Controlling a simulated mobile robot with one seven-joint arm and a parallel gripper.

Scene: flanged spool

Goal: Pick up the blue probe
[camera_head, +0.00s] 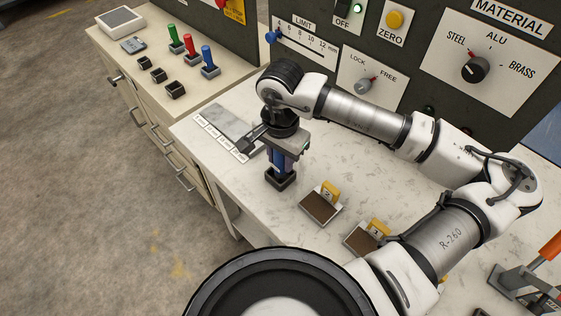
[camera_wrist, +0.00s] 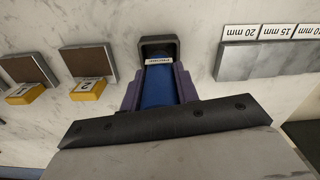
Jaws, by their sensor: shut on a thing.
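My gripper (camera_head: 280,150) reaches down over the white bench and is shut on a blue piece (camera_head: 277,162). In the wrist view the blue piece (camera_wrist: 158,88) sits between the purple-tinted fingers, and a small white label shows at its far end. Its lower end is at a black square socket (camera_head: 281,179), also seen in the wrist view (camera_wrist: 158,42); I cannot tell how deep it sits.
Empty black holders (camera_head: 176,89) stand before the probes. A metal plate with size labels (camera_head: 228,126) lies left of my gripper. Brown pads with yellow number tags (camera_head: 321,206) lie to the right. A control panel with knobs (camera_head: 475,68) rises behind. An orange-handled device (camera_head: 550,250) stands far right.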

